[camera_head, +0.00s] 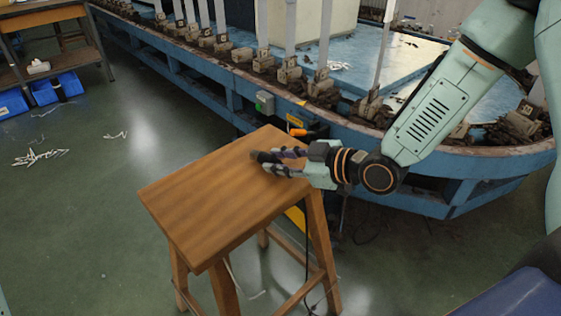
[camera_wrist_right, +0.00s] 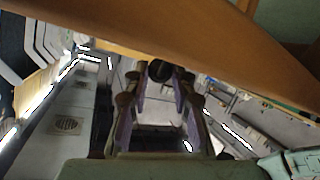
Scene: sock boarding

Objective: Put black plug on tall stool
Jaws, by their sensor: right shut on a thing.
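The tall wooden stool (camera_head: 205,190) stands in the middle of the head view, with a bare brown seat. My right gripper (camera_head: 275,163) comes in from the right and is at the right part of the seat. It is shut on the black plug (camera_head: 258,156), whose dark end shows at the fingertips. In the right wrist view, the plug (camera_wrist_right: 159,70) is a dark round end between the fingers (camera_wrist_right: 158,88). Brown wood (camera_wrist_right: 170,45) shows close beside them. I cannot tell whether the plug touches the seat. My left gripper is not in view.
A blue machine (camera_head: 225,92) with upright metal boards curves behind the stool. A dark cable (camera_head: 307,250) hangs beside the stool. Blue bins (camera_head: 45,90) stand at the far left. The floor at left is mostly clear.

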